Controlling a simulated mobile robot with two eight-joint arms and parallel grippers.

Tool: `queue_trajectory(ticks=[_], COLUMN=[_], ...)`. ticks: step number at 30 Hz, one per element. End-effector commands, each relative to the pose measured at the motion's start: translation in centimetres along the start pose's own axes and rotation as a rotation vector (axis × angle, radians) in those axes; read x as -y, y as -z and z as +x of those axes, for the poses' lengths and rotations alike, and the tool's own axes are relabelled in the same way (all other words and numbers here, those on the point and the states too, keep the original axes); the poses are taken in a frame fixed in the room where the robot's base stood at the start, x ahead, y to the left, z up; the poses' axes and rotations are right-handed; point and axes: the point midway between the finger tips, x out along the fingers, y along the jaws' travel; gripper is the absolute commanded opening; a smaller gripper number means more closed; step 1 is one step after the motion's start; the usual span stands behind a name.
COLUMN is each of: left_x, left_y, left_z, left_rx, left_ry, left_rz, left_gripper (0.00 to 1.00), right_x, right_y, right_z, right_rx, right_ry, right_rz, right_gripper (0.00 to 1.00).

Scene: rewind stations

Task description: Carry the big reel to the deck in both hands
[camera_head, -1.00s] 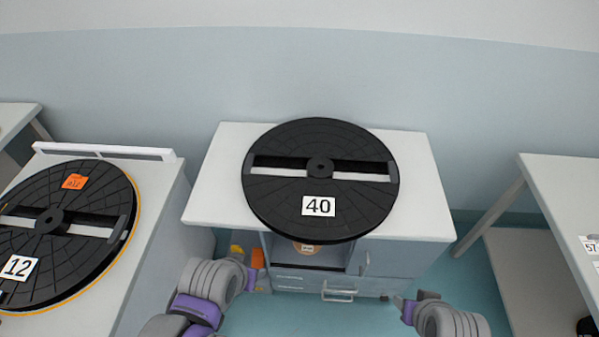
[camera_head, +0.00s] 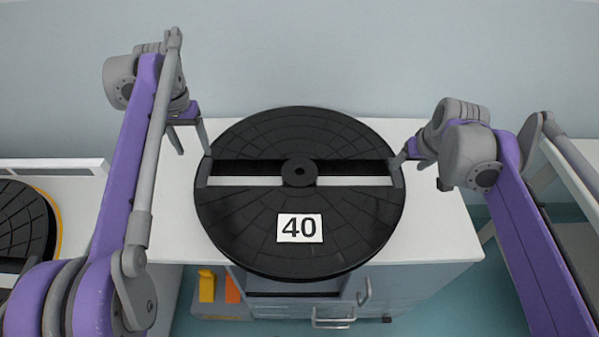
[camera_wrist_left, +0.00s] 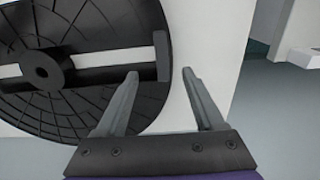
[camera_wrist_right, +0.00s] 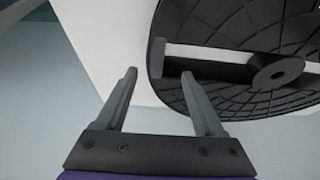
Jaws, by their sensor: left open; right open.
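The big black reel (camera_head: 248,222), labelled 40, lies flat on a white-topped cabinet (camera_head: 445,225) in the head view. A slotted bar crosses its middle, with an upright grip at each end. My left gripper (camera_head: 189,142) is open at the reel's left rim; in the left wrist view its fingertips (camera_wrist_left: 160,74) stand just short of the left grip (camera_wrist_left: 161,56), which lines up between them. My right gripper (camera_head: 411,162) is open at the right rim; in the right wrist view its fingertips (camera_wrist_right: 159,73) stand just short of the right grip (camera_wrist_right: 156,58). Neither visibly holds anything.
At the left edge stands another station with a second black reel (camera_head: 22,225) inside an orange-edged ring. Below the cabinet top are open shelving and drawer handles (camera_head: 333,318). A pale table shows at the far right behind my right arm. A wall is close behind.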

Motion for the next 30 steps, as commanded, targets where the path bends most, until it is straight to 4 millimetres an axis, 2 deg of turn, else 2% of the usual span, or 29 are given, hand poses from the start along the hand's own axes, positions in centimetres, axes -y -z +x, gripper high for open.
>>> queue_trajectory(ticks=[1,3,13,17,20,30], left_x=[0.3,0.5,0.6,0.5,0.5,0.5], left_y=[0.5,0.9,1.0,1.0,1.0,0.8], left_z=[0.8,1.0,1.0,1.5,2.6,8.7], left_rx=[0.011,0.018,0.021,0.021,0.021,0.021], left_ry=[-0.001,-0.002,-0.003,-0.003,-0.003,-0.003], left_rz=[-0.001,0.000,0.000,0.000,0.000,0.000], left_gripper=[0.70,0.70,0.70,0.70,0.70,0.70], right_x=[-0.3,-0.5,-0.6,-0.6,-0.6,-0.6], right_y=[0.3,0.7,0.9,0.9,0.9,0.9], right_z=[0.8,1.1,1.0,1.6,2.7,8.8], right_rx=[0.002,0.003,0.003,0.003,0.003,0.003], right_ry=[0.000,0.000,0.000,0.000,0.000,0.000], right_rz=[0.001,0.001,0.000,0.000,0.000,-0.001], right_gripper=[0.70,0.70,0.70,0.70,0.70,0.70])
